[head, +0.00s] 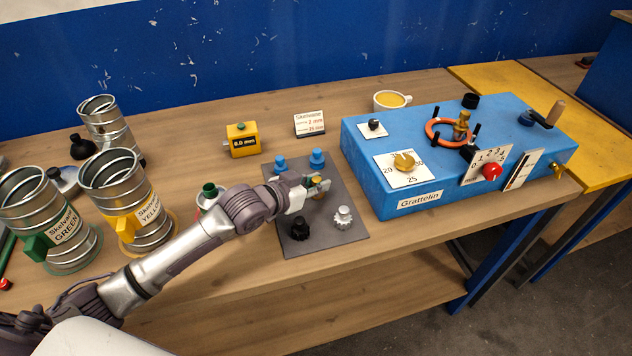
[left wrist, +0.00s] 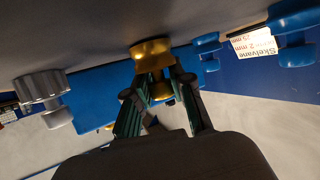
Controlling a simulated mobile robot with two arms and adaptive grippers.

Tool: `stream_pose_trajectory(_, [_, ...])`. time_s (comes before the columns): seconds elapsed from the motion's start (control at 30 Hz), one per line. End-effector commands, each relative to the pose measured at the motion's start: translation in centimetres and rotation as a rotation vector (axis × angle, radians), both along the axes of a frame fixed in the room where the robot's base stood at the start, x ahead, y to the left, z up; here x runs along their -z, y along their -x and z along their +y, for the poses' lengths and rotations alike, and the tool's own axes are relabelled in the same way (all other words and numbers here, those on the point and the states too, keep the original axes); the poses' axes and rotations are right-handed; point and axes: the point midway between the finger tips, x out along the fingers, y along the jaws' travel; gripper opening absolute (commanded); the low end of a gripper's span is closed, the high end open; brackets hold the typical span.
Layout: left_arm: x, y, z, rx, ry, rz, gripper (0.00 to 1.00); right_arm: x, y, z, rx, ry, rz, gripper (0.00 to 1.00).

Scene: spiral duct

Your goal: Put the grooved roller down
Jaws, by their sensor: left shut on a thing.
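My left gripper (head: 316,187) is shut on a brass-coloured grooved roller (left wrist: 152,49), over the middle of the dark grey board (head: 343,229). In the left wrist view the fingers (left wrist: 160,92) close around its narrow part, and its wide flange is against or very near the board. I cannot tell whether it touches. In the head view the gripper mostly hides this roller. Two blue rollers (head: 280,163) (head: 317,158) stand at the board's back, with a black one (head: 300,228) and a silver toothed one (head: 343,217) at the front. My right gripper is not in view.
A blue Grattelin machine (head: 417,199) stands right of the board. Behind are a yellow block (head: 242,139), a small sign (head: 310,124) and a cup (head: 391,101). Metal duct pieces (head: 128,198) stand left, near my arm. Bare table lies in front of the board.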

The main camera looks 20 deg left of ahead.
Motion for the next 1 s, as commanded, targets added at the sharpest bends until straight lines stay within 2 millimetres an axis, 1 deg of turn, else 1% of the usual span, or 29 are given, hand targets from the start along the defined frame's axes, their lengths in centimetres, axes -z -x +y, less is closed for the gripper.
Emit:
stream_pose_trajectory(0.13, [0.1,0.0,0.0,-0.001,0.0,-0.002,0.0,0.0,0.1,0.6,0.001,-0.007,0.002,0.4])
stream_pose_trajectory(0.33, [0.3,0.0,0.0,-0.001,-0.001,-0.001,0.0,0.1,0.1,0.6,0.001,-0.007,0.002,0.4])
stream_pose_trajectory(0.37, [0.3,0.0,0.0,-0.001,-0.001,-0.001,0.25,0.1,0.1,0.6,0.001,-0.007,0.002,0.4])
stream_pose_trajectory(0.4, [0.3,0.0,0.0,-0.001,-0.001,-0.001,0.32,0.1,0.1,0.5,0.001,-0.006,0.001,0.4])
stream_pose_trajectory(0.5, [0.3,0.0,0.0,-0.001,-0.001,-0.001,0.47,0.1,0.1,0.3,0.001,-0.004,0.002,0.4])
stream_pose_trajectory(0.77, [0.3,0.0,0.0,-0.001,-0.001,-0.001,0.47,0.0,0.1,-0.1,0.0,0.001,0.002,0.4])
stream_pose_trajectory(0.83, [0.0,0.0,0.0,-0.001,0.0,-0.002,0.47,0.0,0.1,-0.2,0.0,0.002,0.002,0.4])
stream_pose_trajectory(0.93, [-0.2,0.8,0.5,-0.001,-0.001,-0.001,0.47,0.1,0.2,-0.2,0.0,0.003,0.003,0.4])
stream_pose_trajectory(1.0, [-0.6,1.8,1.0,-0.001,-0.003,0.0,0.47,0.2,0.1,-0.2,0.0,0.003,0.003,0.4])
